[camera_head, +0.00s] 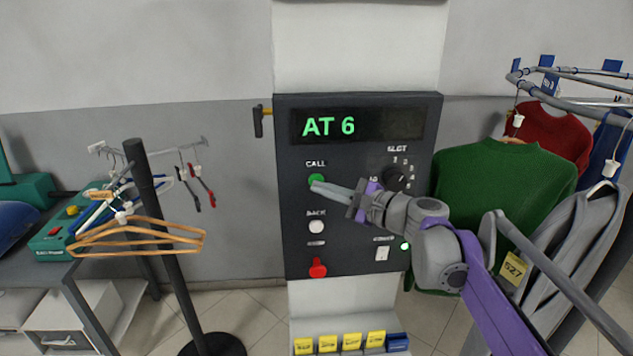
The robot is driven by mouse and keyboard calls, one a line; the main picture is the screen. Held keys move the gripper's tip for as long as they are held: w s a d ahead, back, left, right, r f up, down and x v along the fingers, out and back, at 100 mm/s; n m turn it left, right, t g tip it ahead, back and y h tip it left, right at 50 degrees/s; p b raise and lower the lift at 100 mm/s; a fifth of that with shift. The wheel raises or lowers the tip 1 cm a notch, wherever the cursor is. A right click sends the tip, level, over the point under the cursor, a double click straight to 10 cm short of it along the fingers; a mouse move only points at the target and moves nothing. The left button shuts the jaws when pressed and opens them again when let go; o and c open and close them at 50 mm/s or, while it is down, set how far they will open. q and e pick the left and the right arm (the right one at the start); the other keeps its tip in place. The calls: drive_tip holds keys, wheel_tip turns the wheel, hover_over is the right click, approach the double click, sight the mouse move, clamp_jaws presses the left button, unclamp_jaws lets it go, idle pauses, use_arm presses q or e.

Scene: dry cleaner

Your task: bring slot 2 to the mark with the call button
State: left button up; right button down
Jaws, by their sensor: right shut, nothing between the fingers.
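The dark control panel (297,240) is on the white column in the middle of the head view. Its display (358,126) reads "AT 6" in green. The green call button (317,180) sits under the word CALL. My right gripper (316,187) is shut and empty, its fingertips at the lower edge of the call button; I cannot tell whether they touch it. My left gripper is not in view.
A white back button (316,227), a red knob (317,268) and a small white switch (382,254) are lower on the panel. Garments, including a green sweater (500,185), hang from the rail (560,100) at right. A hanger stand (160,220) is at left.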

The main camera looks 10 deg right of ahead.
drive_tip(key=shift+w, duration=0.15)
idle(0.4)
drive_tip(key=shift+s, duration=0.85)
drive_tip(key=s, duration=0.5)
idle(0.4)
